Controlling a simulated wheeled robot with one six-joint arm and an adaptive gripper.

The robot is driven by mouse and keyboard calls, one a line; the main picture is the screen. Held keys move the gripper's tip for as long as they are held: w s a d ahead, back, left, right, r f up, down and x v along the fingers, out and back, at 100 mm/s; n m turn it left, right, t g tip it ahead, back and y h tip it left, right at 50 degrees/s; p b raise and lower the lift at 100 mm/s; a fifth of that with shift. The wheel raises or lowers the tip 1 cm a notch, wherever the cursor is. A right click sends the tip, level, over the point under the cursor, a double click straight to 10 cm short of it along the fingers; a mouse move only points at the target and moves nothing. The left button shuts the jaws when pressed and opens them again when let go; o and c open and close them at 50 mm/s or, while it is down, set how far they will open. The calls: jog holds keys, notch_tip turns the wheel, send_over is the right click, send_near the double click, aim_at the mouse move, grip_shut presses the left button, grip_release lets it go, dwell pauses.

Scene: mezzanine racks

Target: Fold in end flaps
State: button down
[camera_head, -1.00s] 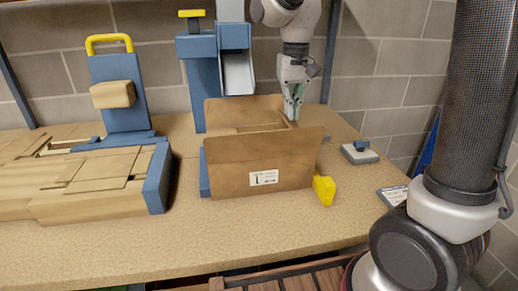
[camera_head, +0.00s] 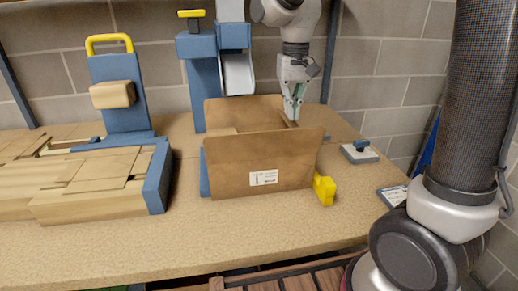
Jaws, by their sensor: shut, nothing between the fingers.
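An open cardboard box (camera_head: 225,168) stands on the workbench, its front long flap upright with a white label (camera_head: 263,178). The back long flap (camera_head: 232,112) also stands up behind it. My gripper (camera_head: 292,118) points down at the right end of the box, behind the front flap, with its fingers shut and nothing held. A small part of the right end flap (camera_head: 290,123) shows beside the fingertips. The left end flap and most of the box's inside are hidden or hard to make out behind the front flap.
A yellow block (camera_head: 324,189) sits at the box's front right corner. A blue dispenser (camera_head: 200,75) stands behind the box. Stacked flat cardboard (camera_head: 85,180) lies at the left. A small grey-and-blue device (camera_head: 359,152) is at the right. The bench front is clear.

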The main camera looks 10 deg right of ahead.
aim_at(291, 124)
jog(key=shift+f, duration=0.15)
dwell(0.3)
jog(key=shift+f, duration=2.85)
notch_tip(291, 124, up, 10)
jog(key=shift+r, duration=0.1)
